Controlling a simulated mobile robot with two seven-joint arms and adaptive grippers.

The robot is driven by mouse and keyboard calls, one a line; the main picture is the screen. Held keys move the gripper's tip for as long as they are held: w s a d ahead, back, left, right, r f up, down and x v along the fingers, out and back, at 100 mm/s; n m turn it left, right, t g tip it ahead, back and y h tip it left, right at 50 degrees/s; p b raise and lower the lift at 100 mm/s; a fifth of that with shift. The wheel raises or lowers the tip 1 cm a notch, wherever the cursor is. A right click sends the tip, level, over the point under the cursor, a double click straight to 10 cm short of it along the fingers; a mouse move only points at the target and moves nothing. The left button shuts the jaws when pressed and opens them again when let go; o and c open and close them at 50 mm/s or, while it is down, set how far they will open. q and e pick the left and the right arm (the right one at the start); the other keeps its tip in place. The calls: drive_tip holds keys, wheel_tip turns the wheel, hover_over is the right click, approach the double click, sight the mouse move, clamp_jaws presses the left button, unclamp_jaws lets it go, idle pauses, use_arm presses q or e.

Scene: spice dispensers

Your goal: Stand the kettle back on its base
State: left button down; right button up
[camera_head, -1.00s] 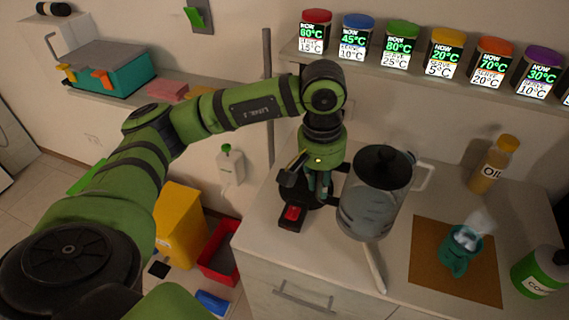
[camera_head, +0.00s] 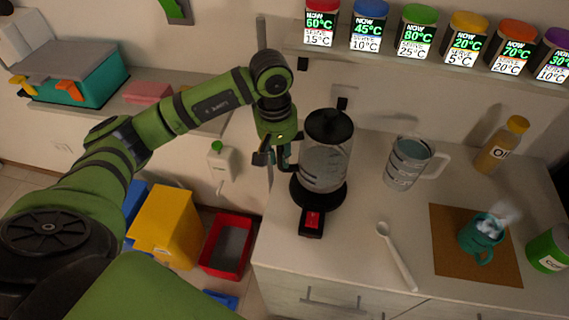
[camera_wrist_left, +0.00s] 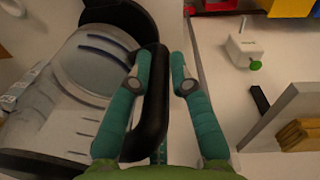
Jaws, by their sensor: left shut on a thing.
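The kettle (camera_head: 323,165) is a clear glass jug with a black lid and dark handle. It stands about upright over its round black base (camera_head: 311,222), which has a red switch at the front. The kettle's bottom lines up with the base; I cannot tell whether it is fully seated. My left gripper (camera_head: 279,160) is at the kettle's left side, shut on the handle. In the left wrist view the black handle (camera_wrist_left: 153,105) lies between the green fingers (camera_wrist_left: 160,78), with the glass to its left. My right gripper is not in view.
A clear jug (camera_head: 405,165) with a white handle stands to the right. A white spoon (camera_head: 397,256) lies in front of it. A teal mug (camera_head: 481,238) sits on a brown mat (camera_head: 450,255). An oil bottle (camera_head: 502,145) stands at the back. Jars line the shelf above.

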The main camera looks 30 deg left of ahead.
sight(280, 168)
use_arm(q)
wheel_tip(280, 168, down, 3)
drive_tip(key=shift+w+f+p, duration=0.1)
drive_tip(key=shift+f+p, duration=0.1)
drive_tip(key=shift+p, duration=0.55)
drive_tip(key=shift+f, duration=0.8)
drive_tip(key=c, duration=1.1)
unclamp_jaws()
drive_tip(key=shift+a, duration=0.1)
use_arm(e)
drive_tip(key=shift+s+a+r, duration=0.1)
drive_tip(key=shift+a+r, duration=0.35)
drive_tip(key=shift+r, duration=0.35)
